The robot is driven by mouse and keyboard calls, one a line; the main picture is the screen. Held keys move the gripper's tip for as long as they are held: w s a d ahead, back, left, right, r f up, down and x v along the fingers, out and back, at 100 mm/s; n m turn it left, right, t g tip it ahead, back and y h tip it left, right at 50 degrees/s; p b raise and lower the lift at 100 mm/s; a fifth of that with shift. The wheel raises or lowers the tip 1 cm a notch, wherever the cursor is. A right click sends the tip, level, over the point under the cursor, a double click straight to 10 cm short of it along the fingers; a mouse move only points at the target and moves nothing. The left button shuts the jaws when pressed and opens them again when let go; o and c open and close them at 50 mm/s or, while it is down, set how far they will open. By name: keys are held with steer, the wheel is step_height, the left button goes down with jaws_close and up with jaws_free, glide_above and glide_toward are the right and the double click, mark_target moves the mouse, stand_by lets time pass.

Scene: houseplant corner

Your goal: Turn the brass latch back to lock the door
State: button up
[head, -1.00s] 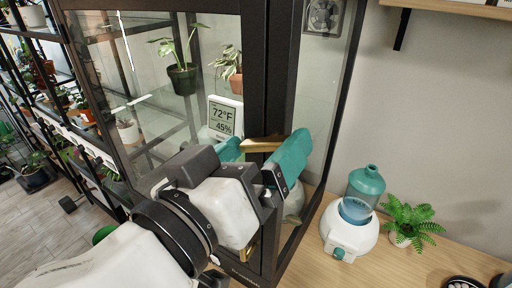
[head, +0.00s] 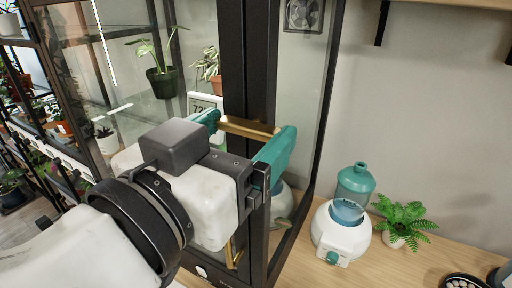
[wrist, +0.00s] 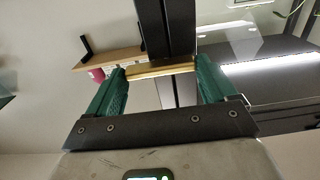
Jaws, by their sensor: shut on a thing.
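The brass latch (head: 248,127) is a short bar lying across the dark door frame (head: 247,60) of the glass cabinet. It runs roughly crosswise, tilted slightly down to the right in the head view. My gripper (head: 246,134) is shut on the latch, with one teal finger at each end of the bar. In the wrist view the latch (wrist: 160,69) spans between the two fingers, in front of the dark uprights. My wrist hides the lower left of the door. Whether the door sits fully closed is hard to tell.
A brass handle-like piece (head: 231,253) shows low beside my wrist. A white display (head: 203,103) and potted plants (head: 163,82) are behind the glass. A white dispenser with a teal bottle (head: 354,182) and a fern (head: 403,220) stand on the wooden counter at right.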

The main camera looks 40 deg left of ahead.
steer(key=o, duration=0.8)
steer(key=shift+o, duration=0.2)
steer(key=b+v, duration=0.1)
steer(key=v, duration=0.9)
steer(key=shift+s, duration=0.35)
steer(key=shift+d, duration=0.15)
